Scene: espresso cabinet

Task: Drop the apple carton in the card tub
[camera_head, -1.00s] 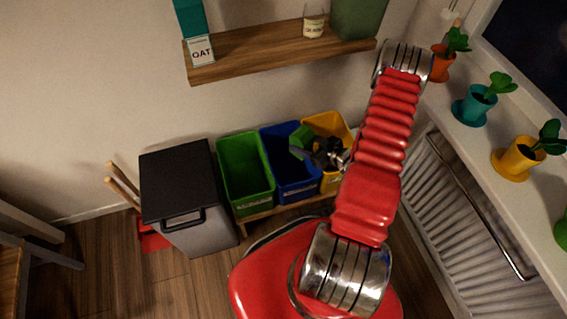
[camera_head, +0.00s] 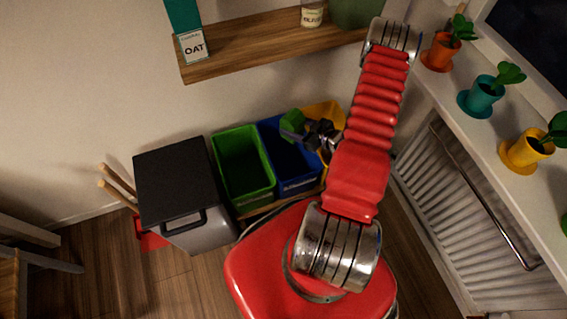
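A small green carton (camera_head: 291,124), which I take to be the apple carton, is at the tips of my dark gripper (camera_head: 305,129). My gripper appears shut on it, though the fingers are small and partly hidden. The carton is in the air in front of the blue tub's back edge in the picture. A green tub (camera_head: 252,203), a blue tub (camera_head: 300,186) and a yellow tub (camera_head: 325,109) stand in a row. Their labels are too small to read, so I cannot tell which is for card. My arm and gripper cover much of the yellow tub.
A grey bin with a black lid (camera_head: 175,180) stands left of the tubs. A wooden shelf (camera_head: 260,47) with an oat carton (camera_head: 193,46) and a jar (camera_head: 312,14) hangs above. Potted plants (camera_head: 482,95) line the sill on the right, above a radiator (camera_head: 450,210).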

